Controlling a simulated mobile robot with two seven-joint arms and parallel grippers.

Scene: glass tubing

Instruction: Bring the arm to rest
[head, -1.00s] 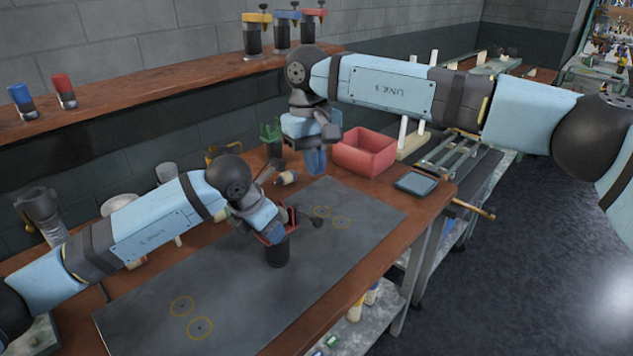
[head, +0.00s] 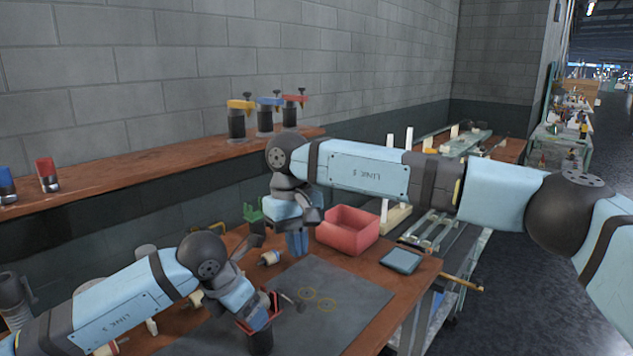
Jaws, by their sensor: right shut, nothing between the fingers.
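My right arm comes in from the right, above the bench, and its dark elbow-like joint bends down to my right gripper (head: 299,238). My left arm comes in low from the left. My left gripper (head: 262,308) is at a red-topped piece with a black cylinder (head: 260,341) below it, near the lower edge. Its fingers are partly hidden, and I cannot tell whether they grip it.
The dark mat (head: 345,292) with yellow rings covers the bench's middle. A blue-grey pad (head: 400,260) lies right of the bin. A green holder (head: 252,213) stands behind. Three black cylinders with coloured tops, one yellow (head: 237,122), stand on the wall shelf (head: 130,172). Floor at right is clear.

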